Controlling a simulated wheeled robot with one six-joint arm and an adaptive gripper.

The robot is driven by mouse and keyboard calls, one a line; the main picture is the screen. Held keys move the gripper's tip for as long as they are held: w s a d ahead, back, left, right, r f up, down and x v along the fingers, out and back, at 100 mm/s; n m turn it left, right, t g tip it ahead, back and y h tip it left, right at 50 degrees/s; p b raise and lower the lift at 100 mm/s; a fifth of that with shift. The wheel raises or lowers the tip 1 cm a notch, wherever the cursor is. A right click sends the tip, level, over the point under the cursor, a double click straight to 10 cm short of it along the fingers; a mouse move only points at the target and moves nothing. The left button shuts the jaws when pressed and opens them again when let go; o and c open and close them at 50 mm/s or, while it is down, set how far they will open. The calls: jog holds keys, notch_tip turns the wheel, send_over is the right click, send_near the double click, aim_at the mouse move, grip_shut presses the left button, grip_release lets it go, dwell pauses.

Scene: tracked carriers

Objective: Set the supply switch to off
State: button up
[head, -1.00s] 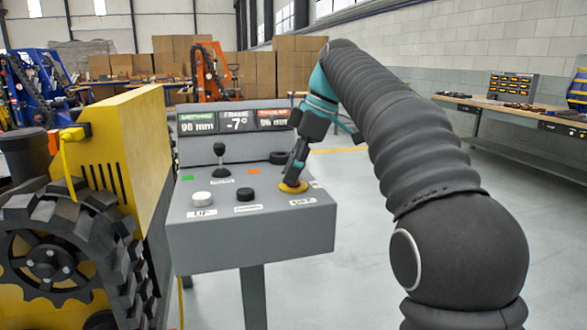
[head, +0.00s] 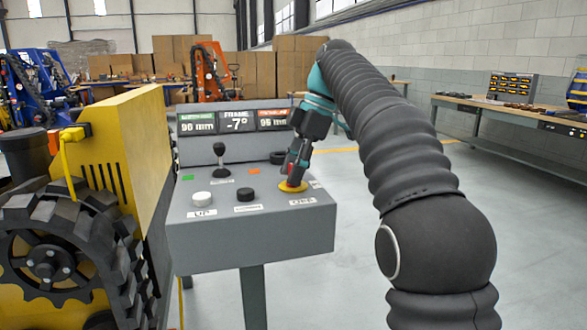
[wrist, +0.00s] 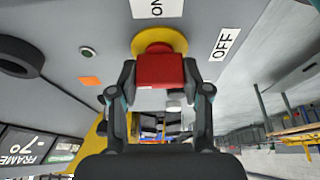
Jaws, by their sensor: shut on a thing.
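The supply switch (wrist: 160,71) is a red handle on a round yellow base, on the right part of the grey console's sloping top. In the wrist view the red handle sits between the fingertips of my gripper (wrist: 160,93), which is shut on it. An ON label (wrist: 157,8) and an OFF label (wrist: 224,44) lie beside the yellow base. In the head view my gripper (head: 293,180) reaches down onto the switch's yellow base (head: 293,187) and hides most of the handle. I cannot tell which label the handle points to.
The grey console (head: 250,245) also carries a black lever (head: 220,158), a white button (head: 202,199), a black button (head: 245,194) and a display reading -7° (head: 237,121). A yellow tracked machine (head: 120,150) stands close on the left.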

jog(key=o, duration=1.2)
jog(key=shift+c, duration=0.2)
